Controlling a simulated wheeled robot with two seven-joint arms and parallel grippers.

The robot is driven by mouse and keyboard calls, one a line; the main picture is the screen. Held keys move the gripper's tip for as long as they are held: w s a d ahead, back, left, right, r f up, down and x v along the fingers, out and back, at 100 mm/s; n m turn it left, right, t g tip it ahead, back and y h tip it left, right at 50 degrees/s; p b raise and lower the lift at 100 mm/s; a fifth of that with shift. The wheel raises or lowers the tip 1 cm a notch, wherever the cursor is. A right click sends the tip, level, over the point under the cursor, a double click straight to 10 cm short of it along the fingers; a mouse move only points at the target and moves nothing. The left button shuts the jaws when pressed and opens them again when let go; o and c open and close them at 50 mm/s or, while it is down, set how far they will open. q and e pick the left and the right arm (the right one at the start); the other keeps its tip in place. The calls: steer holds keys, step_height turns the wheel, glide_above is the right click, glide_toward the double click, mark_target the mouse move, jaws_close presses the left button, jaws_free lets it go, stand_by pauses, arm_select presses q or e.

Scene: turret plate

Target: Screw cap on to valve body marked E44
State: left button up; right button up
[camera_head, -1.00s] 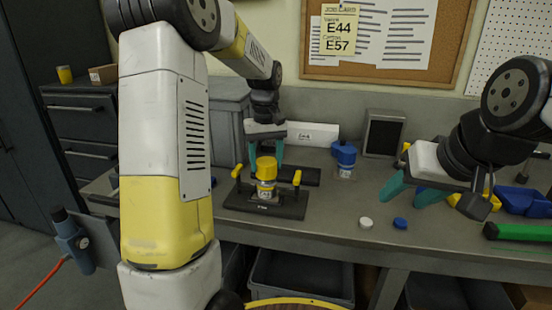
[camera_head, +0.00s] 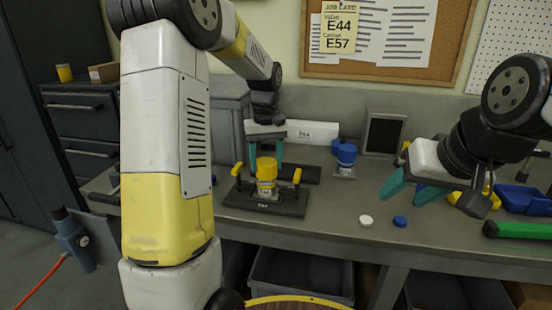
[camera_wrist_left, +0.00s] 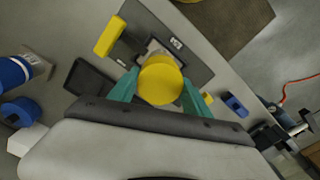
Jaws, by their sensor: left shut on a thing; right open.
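The valve body (camera_head: 266,188) stands upright in the dark turret plate (camera_head: 236,199) on the bench, with a yellow cap (camera_head: 266,165) on its top. In the left wrist view the cap (camera_wrist_left: 160,79) sits between the two teal fingers (camera_wrist_left: 160,90). Another valve body with a blue cap (camera_head: 345,153) stands behind and to the right. My right gripper (camera_head: 408,190) is open and empty above the bench at right. A job card (camera_head: 338,27) reads E44 and E57.
Yellow handles (camera_head: 297,176) flank the plate. A dark screen (camera_head: 384,134) stands at the back.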

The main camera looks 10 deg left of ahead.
arm_select(q)
steer(key=shift+f, duration=0.3)
stand_by(0.4)
steer(key=o, duration=1.4)
step_height(320, 180, up, 7)
steer(key=shift+r, duration=0.5)
